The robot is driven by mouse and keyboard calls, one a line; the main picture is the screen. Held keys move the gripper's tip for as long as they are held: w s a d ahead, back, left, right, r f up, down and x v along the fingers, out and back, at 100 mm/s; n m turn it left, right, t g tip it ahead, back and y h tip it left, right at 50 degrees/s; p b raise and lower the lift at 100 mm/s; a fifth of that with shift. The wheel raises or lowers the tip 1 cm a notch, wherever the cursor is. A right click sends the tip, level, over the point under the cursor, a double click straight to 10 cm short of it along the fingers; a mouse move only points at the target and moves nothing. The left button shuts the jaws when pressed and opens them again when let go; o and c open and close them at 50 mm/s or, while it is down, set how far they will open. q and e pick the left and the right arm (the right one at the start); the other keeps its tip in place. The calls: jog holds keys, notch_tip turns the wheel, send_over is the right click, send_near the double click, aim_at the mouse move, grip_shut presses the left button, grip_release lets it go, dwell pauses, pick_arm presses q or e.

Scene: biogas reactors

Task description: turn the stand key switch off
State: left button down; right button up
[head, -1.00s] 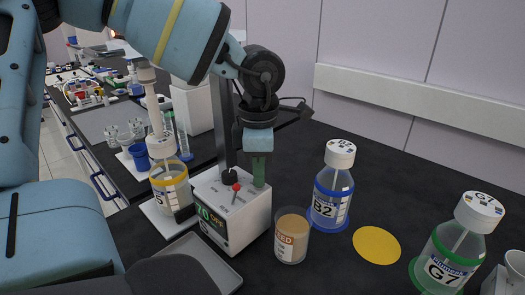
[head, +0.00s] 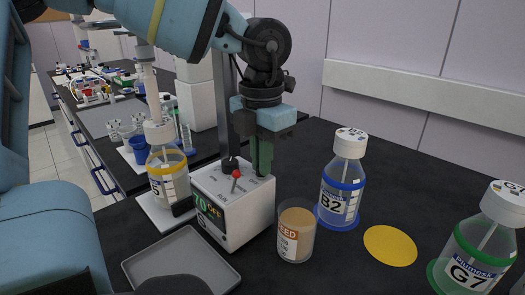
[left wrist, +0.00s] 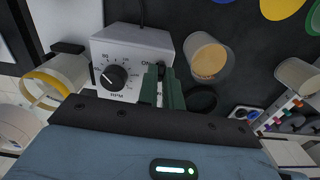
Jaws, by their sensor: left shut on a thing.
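The stand's white control box (head: 235,207) stands on the dark bench. Its front display (head: 210,213) shows 70 and what looks like OFF. A red-tipped lever (head: 236,174) and a black knob (head: 230,164) are on its top. In the left wrist view I see the RPM dial (left wrist: 115,76) and an ON label (left wrist: 147,64). My left gripper (head: 262,170) points down at the top right of the box, and its green fingers (left wrist: 162,88) show beside the dial. It is shut on the key switch, which the fingers hide. My right gripper is out of view.
A yellow-ringed bottle (head: 168,172) stands at the box's left. A feed cup (head: 296,232) and bottle B2 (head: 341,185) are close on its right. Bottle G7 (head: 480,245) is farther right, past a yellow disc (head: 390,245). A grey tray (head: 180,262) lies in front.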

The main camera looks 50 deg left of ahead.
pick_arm(q)
jog(key=shift+n, duration=0.3)
jog(key=c, duration=1.6)
grip_release()
jog(key=shift+o, duration=0.2)
jog(key=shift+r+p, duration=0.35)
jog(key=shift+r, duration=3.6)
